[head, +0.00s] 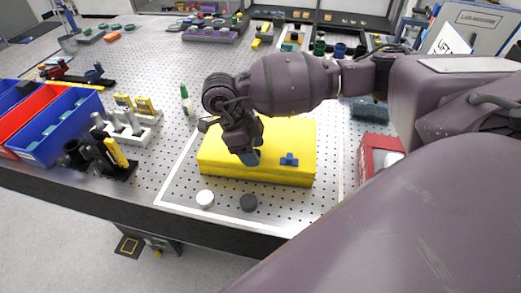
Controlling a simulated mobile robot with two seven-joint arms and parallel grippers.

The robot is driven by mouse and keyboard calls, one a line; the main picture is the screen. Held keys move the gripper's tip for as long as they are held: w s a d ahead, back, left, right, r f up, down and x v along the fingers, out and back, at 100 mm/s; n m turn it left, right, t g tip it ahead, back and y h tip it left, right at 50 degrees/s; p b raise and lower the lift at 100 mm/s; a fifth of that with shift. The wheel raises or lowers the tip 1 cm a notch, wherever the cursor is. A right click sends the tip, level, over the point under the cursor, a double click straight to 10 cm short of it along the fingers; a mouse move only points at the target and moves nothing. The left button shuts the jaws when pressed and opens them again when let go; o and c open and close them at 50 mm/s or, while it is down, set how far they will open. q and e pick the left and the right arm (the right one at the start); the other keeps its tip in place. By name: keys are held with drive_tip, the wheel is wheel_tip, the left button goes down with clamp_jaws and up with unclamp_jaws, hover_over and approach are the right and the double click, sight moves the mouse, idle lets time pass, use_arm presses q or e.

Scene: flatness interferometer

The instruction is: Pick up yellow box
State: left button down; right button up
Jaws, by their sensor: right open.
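The yellow box (290,135) is a flat, wide block lying on the perforated table top near the front edge in the head view. The arm and gripper hide part of the box's back left. My left gripper is not in view.
A red case (376,153) is to the right. Blue bins (62,124), a red bin (30,109) and a tool holder (127,130) are at the left.

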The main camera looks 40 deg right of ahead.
clamp_jaws()
drive_tip(key=shift+r, duration=0.1)
idle(1.2)
